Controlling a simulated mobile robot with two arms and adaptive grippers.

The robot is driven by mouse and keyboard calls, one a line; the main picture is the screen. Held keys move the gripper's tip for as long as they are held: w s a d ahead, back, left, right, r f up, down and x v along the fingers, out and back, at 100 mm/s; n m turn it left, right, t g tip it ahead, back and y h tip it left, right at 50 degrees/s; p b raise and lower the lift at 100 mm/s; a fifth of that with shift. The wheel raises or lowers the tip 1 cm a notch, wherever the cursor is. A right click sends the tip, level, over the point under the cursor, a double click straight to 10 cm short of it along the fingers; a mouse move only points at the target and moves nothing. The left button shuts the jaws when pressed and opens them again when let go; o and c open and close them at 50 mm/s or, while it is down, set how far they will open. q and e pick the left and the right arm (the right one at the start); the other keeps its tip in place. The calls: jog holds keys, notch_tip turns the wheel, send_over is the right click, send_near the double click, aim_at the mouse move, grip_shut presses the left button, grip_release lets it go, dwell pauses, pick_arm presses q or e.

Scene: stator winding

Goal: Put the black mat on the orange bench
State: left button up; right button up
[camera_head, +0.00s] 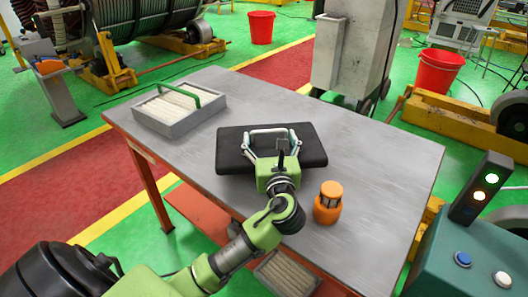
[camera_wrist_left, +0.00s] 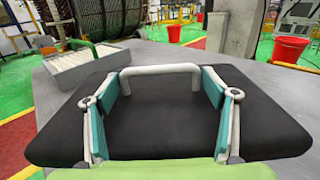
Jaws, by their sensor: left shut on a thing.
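The black mat (camera_head: 312,150) is a thick dark slab with a white handle (camera_wrist_left: 160,69) on top. It is at the middle of the grey top of the orange-legged bench (camera_head: 385,165); I cannot tell whether it rests on the top or hangs just above it. My left gripper (camera_head: 270,143) reaches over the mat from the near side. In the left wrist view, its teal-padded fingers (camera_wrist_left: 160,88) stand at both ends of the handle, shut on it. The mat also fills the lower left wrist view (camera_wrist_left: 160,130). My right gripper is not in view.
A grey tray with a green handle (camera_head: 157,123) stands at the bench's back left. An orange lantern-like object (camera_head: 328,203) stands right of my left gripper. Another tray (camera_head: 287,274) is low beneath the bench's near edge. The bench's right side is clear.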

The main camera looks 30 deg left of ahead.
aim_at(263, 148)
pick_arm(q)
jog(key=shift+a+f, duration=0.2)
jog(key=shift+a, duration=0.05)
jog(key=f, duration=0.1)
jog(key=a+f, duration=0.1)
jog(key=f, duration=0.1)
jog(key=shift+s+a+f, duration=0.1)
jog(key=shift+a+f, duration=0.15)
jog(key=shift+f, duration=0.1)
jog(key=shift+d+f, duration=0.1)
jog(key=shift+f, duration=0.4)
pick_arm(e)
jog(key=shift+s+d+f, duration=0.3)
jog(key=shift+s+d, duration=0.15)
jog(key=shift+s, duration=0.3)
pick_arm(q)
jog(key=o, duration=1.4)
jog(key=shift+f+b, duration=0.15)
jog(key=shift+b, duration=0.15)
jog(key=shift+o, duration=0.2)
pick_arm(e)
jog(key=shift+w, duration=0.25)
